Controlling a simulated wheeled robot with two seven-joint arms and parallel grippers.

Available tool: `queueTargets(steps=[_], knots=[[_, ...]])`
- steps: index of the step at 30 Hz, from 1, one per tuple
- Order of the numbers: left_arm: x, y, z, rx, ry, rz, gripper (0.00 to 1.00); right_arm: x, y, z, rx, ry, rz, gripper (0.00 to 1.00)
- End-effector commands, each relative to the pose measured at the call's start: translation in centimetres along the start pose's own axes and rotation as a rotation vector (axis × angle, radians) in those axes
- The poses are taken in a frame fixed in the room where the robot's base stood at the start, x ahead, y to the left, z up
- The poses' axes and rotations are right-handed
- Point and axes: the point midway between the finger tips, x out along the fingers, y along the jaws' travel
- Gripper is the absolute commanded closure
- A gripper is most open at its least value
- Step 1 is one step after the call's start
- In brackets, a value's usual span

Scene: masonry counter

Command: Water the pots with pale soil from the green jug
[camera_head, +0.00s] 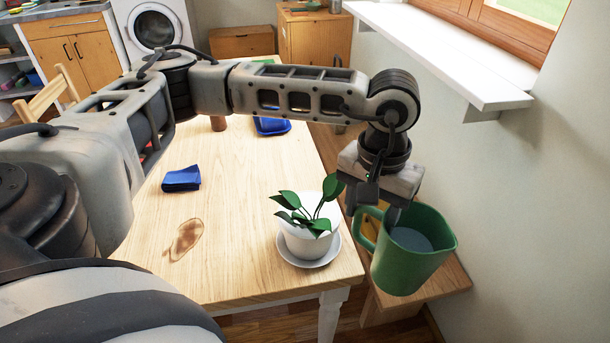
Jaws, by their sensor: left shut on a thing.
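The green jug (408,272) is at the right, beyond the table's right edge, with greyish liquid inside. My left gripper (383,203) comes down from above at the jug's handle side and is shut on the jug. The jug looks about upright over a low wooden stool; whether its base touches the stool is unclear. A white pot (304,241) with a green leafy plant stands on a white saucer at the table's near right corner, left of the jug. Leaves and the rim hide its soil, so the colour cannot be told. My right gripper is not in view.
The stool (450,282) stands by the wall. A white window sill (455,55) juts out at upper right. The table's middle is clear.

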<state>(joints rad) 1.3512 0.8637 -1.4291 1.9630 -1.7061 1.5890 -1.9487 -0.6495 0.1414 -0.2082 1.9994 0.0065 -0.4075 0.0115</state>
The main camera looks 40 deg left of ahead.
Motion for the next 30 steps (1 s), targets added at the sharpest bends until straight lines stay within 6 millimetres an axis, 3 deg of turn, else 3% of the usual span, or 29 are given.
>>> queueTargets(steps=[5,18,30], knots=[[-0.6,0.5,-3.2,-0.299,0.007,0.007,1.00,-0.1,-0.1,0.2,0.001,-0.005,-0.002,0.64],[-1.9,0.1,-12.4,-1.366,0.020,0.012,1.00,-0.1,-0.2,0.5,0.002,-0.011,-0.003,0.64],[-1.4,-1.3,-18.2,-2.356,0.035,0.009,1.00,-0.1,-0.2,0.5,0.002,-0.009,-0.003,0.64]])
